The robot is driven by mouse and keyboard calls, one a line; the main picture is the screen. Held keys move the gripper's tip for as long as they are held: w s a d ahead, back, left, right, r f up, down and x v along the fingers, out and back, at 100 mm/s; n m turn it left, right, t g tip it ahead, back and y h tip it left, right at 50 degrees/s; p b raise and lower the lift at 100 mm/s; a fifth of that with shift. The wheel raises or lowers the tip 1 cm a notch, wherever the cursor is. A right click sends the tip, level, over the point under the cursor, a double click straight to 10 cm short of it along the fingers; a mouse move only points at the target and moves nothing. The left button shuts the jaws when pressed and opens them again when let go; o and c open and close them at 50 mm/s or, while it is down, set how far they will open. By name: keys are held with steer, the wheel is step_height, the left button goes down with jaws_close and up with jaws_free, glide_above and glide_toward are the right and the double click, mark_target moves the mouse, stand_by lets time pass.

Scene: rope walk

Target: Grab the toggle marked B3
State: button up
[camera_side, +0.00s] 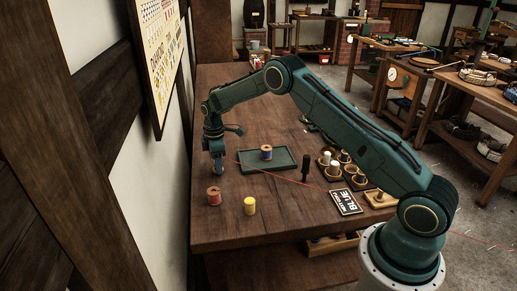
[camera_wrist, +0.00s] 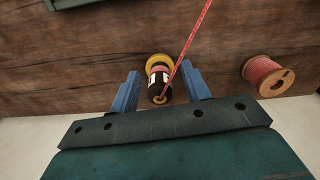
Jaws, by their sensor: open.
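My gripper (camera_side: 218,168) points down above the left part of the bench. Its two blue fingers are open in the wrist view (camera_wrist: 162,88). Between them shows a small dark toggle-like piece (camera_wrist: 158,77) with a pale label band, a red top edge and yellowish ends. A red cord (camera_wrist: 191,40) runs from it toward the top of the wrist view. I cannot read a B3 mark on it. Gaps show between it and the fingers, so it does not look gripped. In the side view the piece is hidden by the gripper.
A red spool (camera_side: 213,196), also in the wrist view (camera_wrist: 268,76), and a yellow spool (camera_side: 250,205) stand nearby. A green tray (camera_side: 262,168) holds a blue spool (camera_side: 266,152). The cord crosses the bench (camera_side: 225,228).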

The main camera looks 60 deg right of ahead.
steer(key=shift+c, duration=0.5)
jaws_close()
steer(key=shift+r, duration=0.15)
step_height(320, 180, up, 20)
stand_by(0.3)
stand_by(0.5)
